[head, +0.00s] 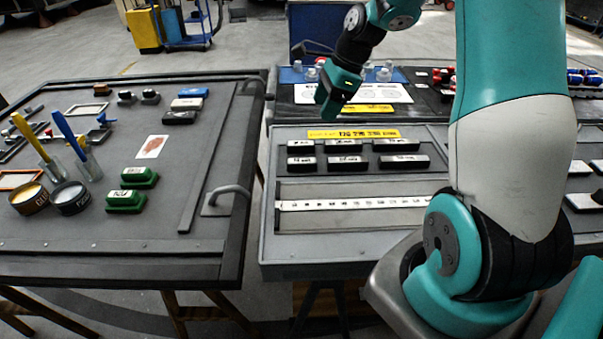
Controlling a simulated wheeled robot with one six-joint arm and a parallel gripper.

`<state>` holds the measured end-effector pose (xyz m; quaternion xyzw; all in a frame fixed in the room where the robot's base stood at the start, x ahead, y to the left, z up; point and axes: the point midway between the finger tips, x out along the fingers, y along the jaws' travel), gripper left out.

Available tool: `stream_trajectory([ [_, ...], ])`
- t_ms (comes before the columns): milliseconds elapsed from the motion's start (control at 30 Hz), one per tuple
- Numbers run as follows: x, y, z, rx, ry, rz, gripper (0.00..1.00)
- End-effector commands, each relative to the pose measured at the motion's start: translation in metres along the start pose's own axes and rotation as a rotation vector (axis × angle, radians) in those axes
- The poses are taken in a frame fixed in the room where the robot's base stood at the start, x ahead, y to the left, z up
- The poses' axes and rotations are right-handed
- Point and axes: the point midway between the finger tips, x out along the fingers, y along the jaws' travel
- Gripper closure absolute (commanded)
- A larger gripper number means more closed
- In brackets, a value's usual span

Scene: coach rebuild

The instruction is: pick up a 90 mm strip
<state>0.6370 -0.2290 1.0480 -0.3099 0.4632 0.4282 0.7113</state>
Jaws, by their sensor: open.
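Several black strips with white labels lie in two rows on the grey panel. The back row has a left strip (301,147), a middle strip (345,145) and a longer right strip (396,145). The front row has a left strip (302,163), a middle strip (347,162) and a longer right strip (403,161). The labels are too small to read, so I cannot tell which is 90 mm. A white ruler (350,204) lies in front of them. My gripper (327,107) is open and empty, above and behind the strips, beyond the yellow sign (353,134).
Small bottles stand on a blue mat (292,76) behind. My arm hides part of the right side.

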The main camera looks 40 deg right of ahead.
Motion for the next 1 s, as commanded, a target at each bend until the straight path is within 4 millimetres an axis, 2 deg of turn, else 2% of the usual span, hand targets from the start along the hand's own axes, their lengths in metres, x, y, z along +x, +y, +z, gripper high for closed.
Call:
stream_trajectory([
  [33, 0.005, -0.006, -0.013, 0.068, -0.001, -0.006, 0.38],
  [133, 0.013, -0.011, -0.022, 0.138, -0.002, -0.008, 0.38],
  [267, 0.035, -0.011, -0.022, 0.150, -0.002, -0.006, 0.38],
  [600, 0.109, -0.011, -0.021, 0.145, 0.000, -0.007, 0.38],
  [700, 0.121, -0.012, -0.021, 0.145, -0.001, -0.009, 0.38],
  [867, 0.131, -0.013, -0.021, 0.144, -0.001, -0.009, 0.38],
  [1000, 0.149, -0.015, -0.021, 0.143, -0.001, -0.007, 0.38],
])
